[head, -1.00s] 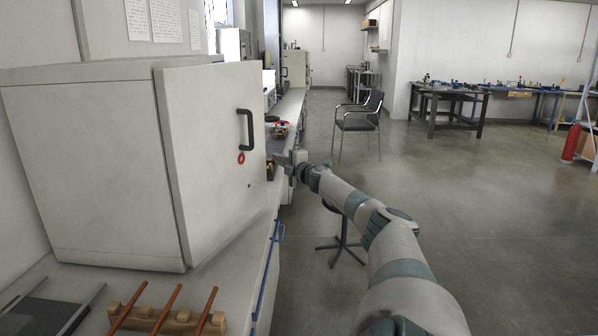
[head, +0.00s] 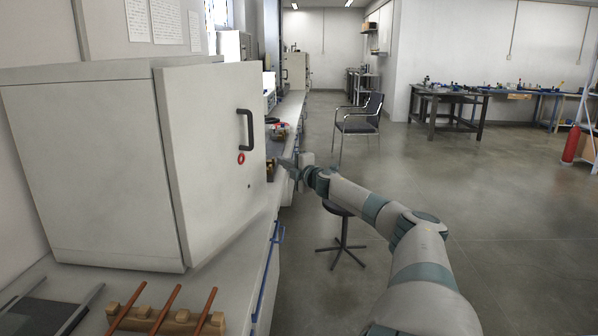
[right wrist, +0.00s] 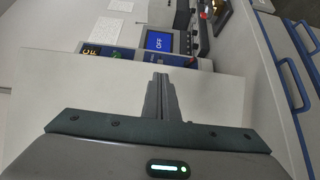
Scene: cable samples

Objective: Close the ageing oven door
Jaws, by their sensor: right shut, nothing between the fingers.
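The ageing oven (head: 90,165) is a large pale box on the bench at the left of the head view. Its door (head: 205,160) is a flat pale panel with a black handle (head: 245,132) near its far edge and a red ring below the handle. The door looks angled out from the body, but how wide the gap is I cannot tell. My right gripper (head: 284,163) is beyond the door's handle edge, to its right, apart from the handle. In the right wrist view the fingers (right wrist: 161,78) are together and empty, before a pale flat surface. My left gripper is not in view.
A wooden rack (head: 165,322) with reddish rods lies at the near bench edge. Blue handles (head: 272,250) line the bench front. A stool (head: 341,235) and a chair (head: 358,125) stand on the floor. A blue display reading OFF (right wrist: 159,41) shows in the right wrist view.

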